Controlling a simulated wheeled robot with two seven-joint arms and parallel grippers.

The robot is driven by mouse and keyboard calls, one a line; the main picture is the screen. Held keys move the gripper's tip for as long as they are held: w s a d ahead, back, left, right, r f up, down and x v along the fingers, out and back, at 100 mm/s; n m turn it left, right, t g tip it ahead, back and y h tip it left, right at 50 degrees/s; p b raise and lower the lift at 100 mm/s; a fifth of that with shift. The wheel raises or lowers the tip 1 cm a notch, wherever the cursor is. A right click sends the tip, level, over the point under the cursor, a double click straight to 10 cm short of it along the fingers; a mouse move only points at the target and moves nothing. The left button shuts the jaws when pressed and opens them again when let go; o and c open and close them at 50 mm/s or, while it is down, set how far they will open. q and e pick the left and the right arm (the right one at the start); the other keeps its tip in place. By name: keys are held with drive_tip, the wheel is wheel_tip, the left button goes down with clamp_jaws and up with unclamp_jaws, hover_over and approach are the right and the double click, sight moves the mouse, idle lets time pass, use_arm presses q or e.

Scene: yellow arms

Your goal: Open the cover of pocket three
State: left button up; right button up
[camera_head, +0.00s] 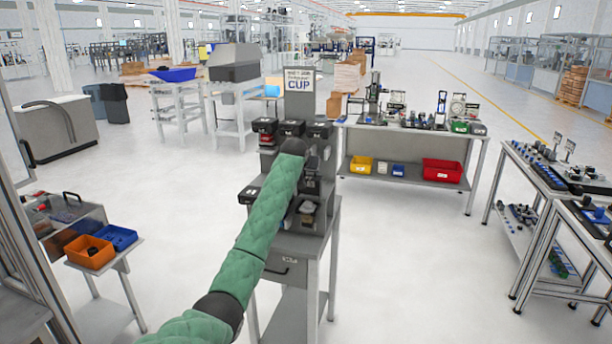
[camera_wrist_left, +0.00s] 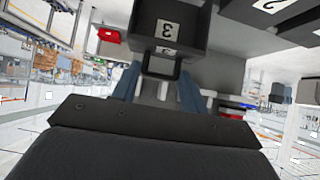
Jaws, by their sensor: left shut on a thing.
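The pocket station (camera_head: 278,240) is a grey stand with dark pockets and a sign reading CUP. In the left wrist view, the pocket marked 3 (camera_wrist_left: 190,42) is a dark box with an upside-down white label. A small dark handle (camera_wrist_left: 160,66) projects from it. My left gripper (camera_wrist_left: 160,82) has its blue fingers on both sides of this handle and is shut on it. In the head view, my green-sleeved left arm covers the middle of the station and hides the gripper's contact. Whether the cover is raised cannot be told. My right gripper is not in view.
A neighbouring pocket marked 2 (camera_wrist_left: 285,22) is beside pocket three. A table (camera_head: 405,128) with fixtures and coloured bins is behind right. Workbenches (camera_head: 540,170) are at far right. An orange bin (camera_head: 89,252) is on a left table. The floor between is clear.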

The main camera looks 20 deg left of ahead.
use_arm(q)
drive_tip(key=shift+w+d+r, duration=0.1)
drive_tip(key=shift+w+r, duration=0.45)
drive_tip(key=shift+w, duration=0.15)
drive_tip(key=shift+w+g+p, duration=0.5)
drive_tip(key=shift+w+g, duration=0.1)
drive_tip(key=shift+g, duration=0.1)
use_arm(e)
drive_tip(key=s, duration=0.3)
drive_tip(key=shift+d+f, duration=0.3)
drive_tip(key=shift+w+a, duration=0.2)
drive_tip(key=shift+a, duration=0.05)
use_arm(q)
drive_tip(key=o, duration=1.2)
drive_tip(key=shift+s+d, duration=0.1)
drive_tip(key=shift+f, duration=0.1)
